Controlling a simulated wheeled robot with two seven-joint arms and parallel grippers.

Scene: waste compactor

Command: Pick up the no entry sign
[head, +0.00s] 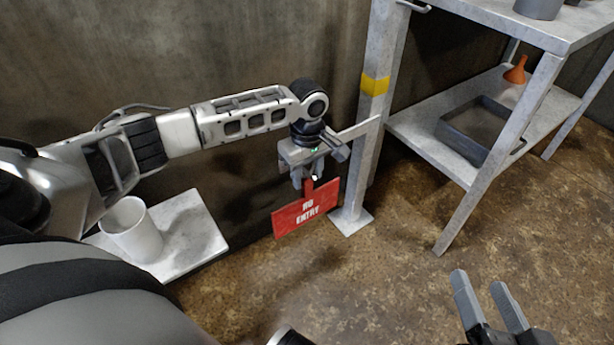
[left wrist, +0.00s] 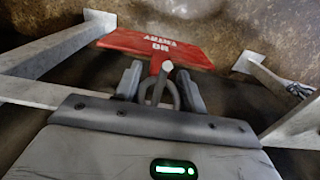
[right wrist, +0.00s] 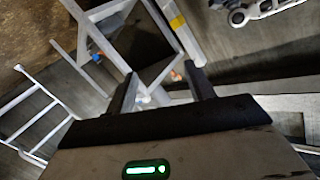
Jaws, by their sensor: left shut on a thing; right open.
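The red no entry sign (head: 306,209) hangs below my left gripper (head: 309,180) in the head view, beside the grey post. In the left wrist view the sign (left wrist: 158,47) lies just beyond the fingertips, its lettering upside down. My left gripper (left wrist: 160,88) is shut on the sign's narrow red top tab; a peg end and a ring show between the fingers. I cannot tell whether the sign still touches the peg. My right gripper (head: 490,292) is open and empty above the floor at the lower right; it also shows in the right wrist view (right wrist: 165,85).
A grey post (head: 362,150) with a yellow band and a side arm stands right beside the sign. A metal shelf table (head: 470,130) at the right holds a grey tray (head: 452,143) and an orange funnel (head: 515,72). A white cup (head: 131,232) stands on a low platform (head: 190,232) at left.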

